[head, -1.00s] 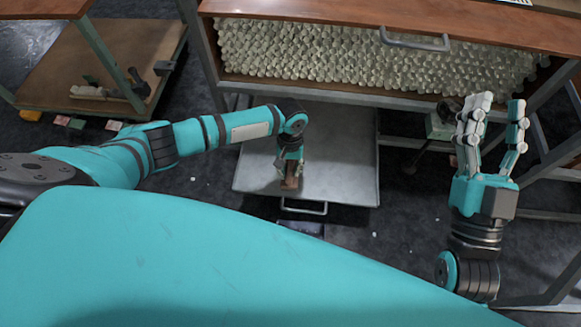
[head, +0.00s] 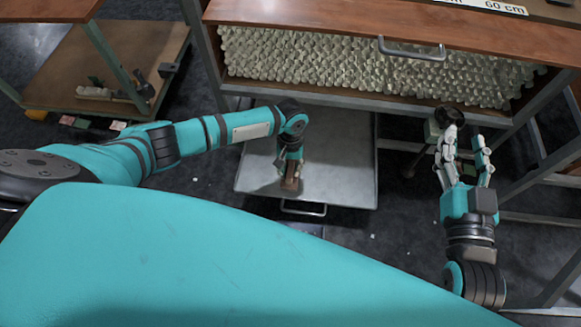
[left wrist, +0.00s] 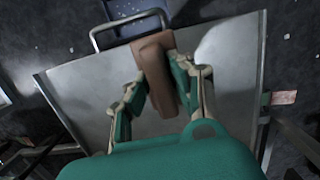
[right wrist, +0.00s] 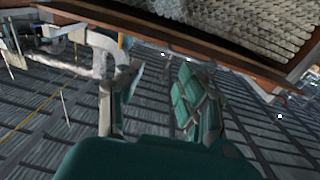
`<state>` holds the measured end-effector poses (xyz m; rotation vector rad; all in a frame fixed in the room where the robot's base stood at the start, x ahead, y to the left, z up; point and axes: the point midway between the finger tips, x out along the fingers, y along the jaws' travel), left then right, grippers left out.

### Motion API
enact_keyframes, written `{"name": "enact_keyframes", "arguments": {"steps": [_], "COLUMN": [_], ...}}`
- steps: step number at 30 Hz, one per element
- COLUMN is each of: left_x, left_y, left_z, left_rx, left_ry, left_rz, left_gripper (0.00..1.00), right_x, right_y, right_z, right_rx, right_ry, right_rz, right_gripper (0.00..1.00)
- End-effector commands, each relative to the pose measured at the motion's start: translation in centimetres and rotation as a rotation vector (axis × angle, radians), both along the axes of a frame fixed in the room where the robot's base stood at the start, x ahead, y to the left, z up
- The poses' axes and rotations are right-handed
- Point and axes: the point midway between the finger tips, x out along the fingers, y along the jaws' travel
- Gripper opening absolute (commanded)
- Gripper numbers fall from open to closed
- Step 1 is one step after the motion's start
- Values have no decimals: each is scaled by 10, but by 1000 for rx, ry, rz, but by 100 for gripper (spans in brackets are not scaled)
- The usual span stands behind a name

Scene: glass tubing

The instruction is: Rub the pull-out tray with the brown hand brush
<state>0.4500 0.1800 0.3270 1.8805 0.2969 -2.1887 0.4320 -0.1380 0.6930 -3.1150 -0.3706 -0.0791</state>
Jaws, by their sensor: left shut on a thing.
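The pull-out tray (head: 345,160) is a flat grey metal sheet drawn out low under the wooden drawer, with a handle (head: 304,209) at its front edge. It also fills much of the left wrist view (left wrist: 85,85). My left gripper (head: 290,183) is shut on the brown hand brush (left wrist: 155,60), over the front part of the tray near the handle. The brush's underside is hidden, so I cannot tell if it touches the tray. My right gripper (head: 464,145) is empty and open, to the right of the tray, with its fingers apart in the right wrist view (right wrist: 155,100).
A wooden drawer (head: 320,18) full of glass tubes (head: 370,62) stands above the tray's back. A low wooden shelf (head: 115,50) with tools is at the left. Metal frame legs (head: 545,140) stand at the right. The dark floor has small scraps.

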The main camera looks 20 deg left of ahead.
Motion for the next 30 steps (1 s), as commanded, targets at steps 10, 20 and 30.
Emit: {"name": "enact_keyframes", "arguments": {"steps": [10,20,30], "left_x": [0,0,-1], "left_y": [2,4,6], "left_z": [7,12,18], "left_rx": [0,0,0], "left_ry": [0,-1,-1], "left_rz": [1,1,1], "left_gripper": [0,0,0], "right_x": [-4,-13,-28], "right_y": [-6,-12,-20], "right_z": [-29,-57,-84], "right_rx": [-43,-83,-121], "right_ry": [169,327,491], "right_rz": [-12,-21,-31], "right_gripper": [38,38,38]}}
